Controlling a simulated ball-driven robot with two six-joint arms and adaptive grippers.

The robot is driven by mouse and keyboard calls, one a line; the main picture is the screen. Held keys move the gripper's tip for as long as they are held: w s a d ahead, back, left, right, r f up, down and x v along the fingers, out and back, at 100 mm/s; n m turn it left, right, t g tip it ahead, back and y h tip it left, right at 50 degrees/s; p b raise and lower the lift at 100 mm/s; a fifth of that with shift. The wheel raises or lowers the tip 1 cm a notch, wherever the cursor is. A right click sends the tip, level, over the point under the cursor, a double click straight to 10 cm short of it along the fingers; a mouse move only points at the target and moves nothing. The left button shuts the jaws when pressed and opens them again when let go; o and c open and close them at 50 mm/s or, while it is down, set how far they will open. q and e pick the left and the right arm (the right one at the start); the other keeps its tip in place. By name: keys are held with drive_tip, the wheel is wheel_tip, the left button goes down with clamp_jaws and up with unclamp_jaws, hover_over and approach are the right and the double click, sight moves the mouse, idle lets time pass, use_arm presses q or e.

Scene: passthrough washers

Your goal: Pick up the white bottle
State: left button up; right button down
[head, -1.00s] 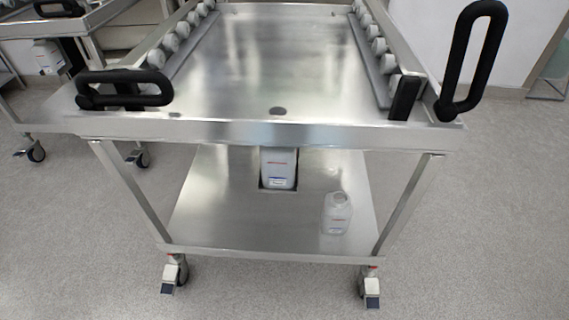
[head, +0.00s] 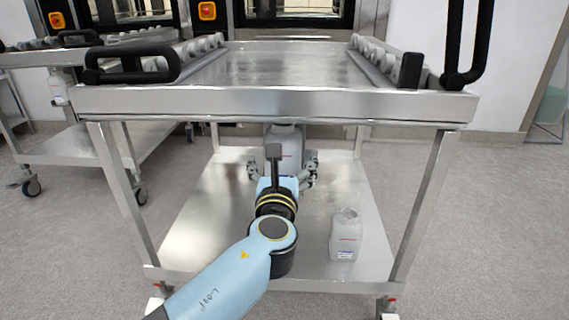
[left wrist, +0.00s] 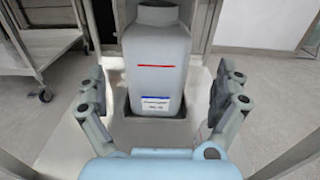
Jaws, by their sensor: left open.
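A white bottle (head: 286,141) with a red line and a blue-edged label is under the middle of the cart's top. In the left wrist view this bottle (left wrist: 157,85) is upright in a dark-edged holder or opening. My left gripper (head: 282,167) is open in front of it, one finger to each side. No contact shows, and the arm hides the bottle's lower part in the head view. A second white bottle (head: 345,236) stands upright on the lower shelf, to the right of my left arm. My right gripper is not in view.
The steel cart has a top tray (head: 270,100) with black handles (head: 130,64), a lower shelf (head: 205,228) and legs on both sides. Another cart (head: 75,140) stands at the left. Bare shelf lies to the left of my arm.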

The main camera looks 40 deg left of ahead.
sight(290, 137)
use_arm(q)
drive_tip(key=x, duration=0.2)
drive_tip(key=b+x, duration=0.1)
drive_tip(key=x, duration=0.3)
drive_tip(key=shift+w+a+f, duration=0.15)
drive_tip(key=shift+a+f, duration=0.15)
drive_tip(key=c, duration=1.5)
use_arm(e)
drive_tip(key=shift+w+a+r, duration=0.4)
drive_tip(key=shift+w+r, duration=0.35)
use_arm(q)
drive_tip(key=shift+r, duration=0.1)
